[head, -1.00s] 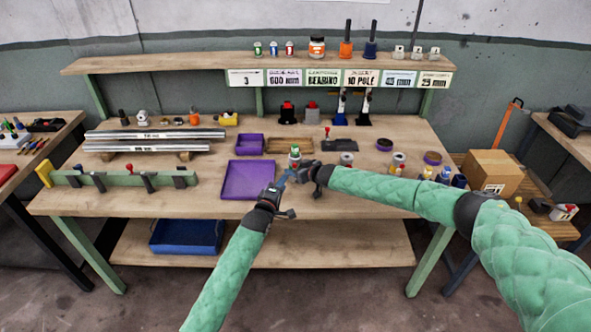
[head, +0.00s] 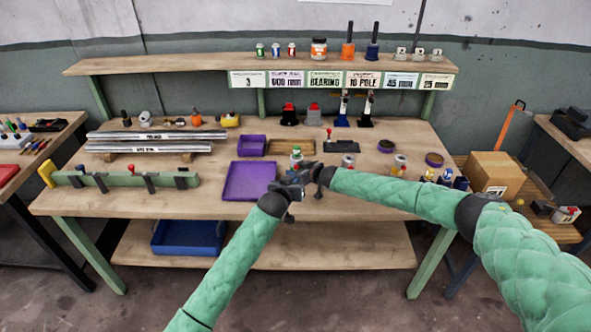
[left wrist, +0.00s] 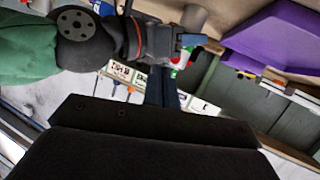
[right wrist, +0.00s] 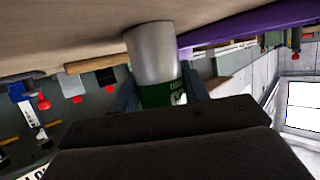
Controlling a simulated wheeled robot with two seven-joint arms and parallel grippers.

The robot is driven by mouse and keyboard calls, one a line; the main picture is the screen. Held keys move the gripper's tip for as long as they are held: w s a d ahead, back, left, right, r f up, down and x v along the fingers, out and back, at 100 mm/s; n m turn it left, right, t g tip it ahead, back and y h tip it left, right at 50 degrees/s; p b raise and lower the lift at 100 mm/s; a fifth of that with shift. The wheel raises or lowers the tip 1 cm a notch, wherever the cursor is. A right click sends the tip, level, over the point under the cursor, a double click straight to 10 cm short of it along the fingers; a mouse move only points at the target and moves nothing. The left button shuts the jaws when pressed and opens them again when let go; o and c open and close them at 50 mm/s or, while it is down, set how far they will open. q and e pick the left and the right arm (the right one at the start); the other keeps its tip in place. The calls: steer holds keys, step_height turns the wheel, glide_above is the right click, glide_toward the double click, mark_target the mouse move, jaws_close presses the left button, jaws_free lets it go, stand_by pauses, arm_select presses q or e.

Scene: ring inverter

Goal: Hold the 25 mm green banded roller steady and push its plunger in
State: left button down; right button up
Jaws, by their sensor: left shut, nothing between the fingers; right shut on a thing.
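The green banded roller (head: 296,155) stands out above my grippers near the middle of the bench in the head view. In the right wrist view its silver body and green band (right wrist: 158,93) sit between the fingers of my right gripper (right wrist: 162,98), which is shut on it. My left gripper (head: 288,186) is shut and empty, close beside the right one. In the left wrist view the left fingertips (left wrist: 164,85) are together near a small red and green end (left wrist: 178,62) of the roller. I cannot tell whether they touch it. The plunger is not clearly seen.
A purple tray (head: 249,182) lies just left of my grippers, with a small purple bin (head: 251,145) and a wooden tray (head: 291,147) behind. A red-knobbed block (head: 328,144) stands behind right. Several small cylinders stand to the right.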

mark_target(296, 167)
arm_select(q)
steer(key=r+m+y, duration=0.1)
steer(key=m, duration=0.4)
steer(key=r+m+g+y, duration=0.1)
steer(key=r+m+y, duration=0.1)
steer(key=m, duration=0.3)
steer(key=s+r+m+y, duration=0.1)
steer(key=m, duration=0.5)
steer(key=shift+s+a+r+g+y, duration=0.1)
steer(key=shift+r+g+y, duration=0.05)
steer(key=shift+g+y, duration=0.15)
steer(key=x, duration=1)
